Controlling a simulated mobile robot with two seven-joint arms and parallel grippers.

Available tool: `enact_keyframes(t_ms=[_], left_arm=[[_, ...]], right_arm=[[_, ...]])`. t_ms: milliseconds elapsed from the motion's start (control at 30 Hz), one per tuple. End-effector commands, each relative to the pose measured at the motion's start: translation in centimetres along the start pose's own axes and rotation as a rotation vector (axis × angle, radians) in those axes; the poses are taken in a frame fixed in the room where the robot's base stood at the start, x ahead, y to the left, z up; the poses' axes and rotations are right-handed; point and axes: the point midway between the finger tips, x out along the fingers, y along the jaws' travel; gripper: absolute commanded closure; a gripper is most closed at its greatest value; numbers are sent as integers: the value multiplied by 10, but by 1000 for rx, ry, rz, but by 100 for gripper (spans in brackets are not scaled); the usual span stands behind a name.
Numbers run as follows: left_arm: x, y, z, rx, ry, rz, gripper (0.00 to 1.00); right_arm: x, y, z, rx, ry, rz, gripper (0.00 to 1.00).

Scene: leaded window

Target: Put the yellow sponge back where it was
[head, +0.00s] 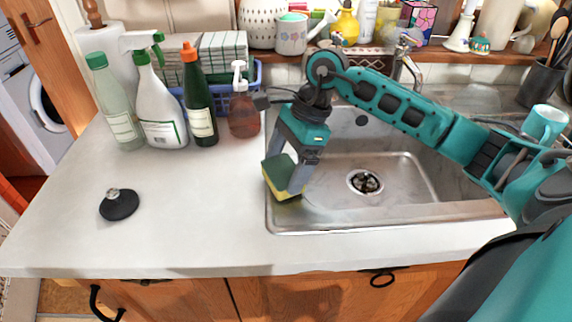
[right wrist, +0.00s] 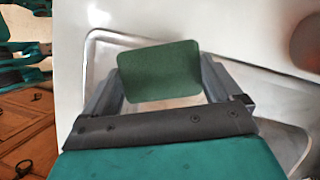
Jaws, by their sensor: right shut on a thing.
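The yellow sponge (head: 281,176) has a dark green scouring side and a yellow side. My right gripper (head: 287,181) is shut on it, one finger on each side, at the left edge of the metal sink (head: 290,222). In the right wrist view the sponge's green face (right wrist: 160,72) shows between the two fingers, with the sink rim behind it. I cannot tell whether the sponge touches the rim. My left gripper is not in view.
A black sink plug (head: 119,205) lies on the white counter (head: 190,225). Spray bottle (head: 160,110), green bottle (head: 201,105) and brown soap pump (head: 243,113) stand at the back left. The tap (head: 405,62) is behind the sink.

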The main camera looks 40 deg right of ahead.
Motion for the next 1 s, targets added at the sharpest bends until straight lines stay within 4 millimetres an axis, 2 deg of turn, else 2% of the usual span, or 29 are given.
enact_keyframes(t_ms=[67, 400, 433, 500, 833, 1000], left_arm=[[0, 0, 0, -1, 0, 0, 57], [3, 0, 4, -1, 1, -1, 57], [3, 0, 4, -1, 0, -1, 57], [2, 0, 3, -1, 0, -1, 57], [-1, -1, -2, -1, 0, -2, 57], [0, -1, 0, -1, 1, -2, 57]], right_arm=[[6, 0, -2, 0, 0, -1, 33], [10, 0, -4, -1, 0, -2, 33], [9, 0, -4, -1, 0, -2, 7], [8, 0, -3, -1, 0, -1, 1], [3, 0, -1, -1, 0, -2, 0], [-23, -1, -2, -1, 1, -7, 0]])
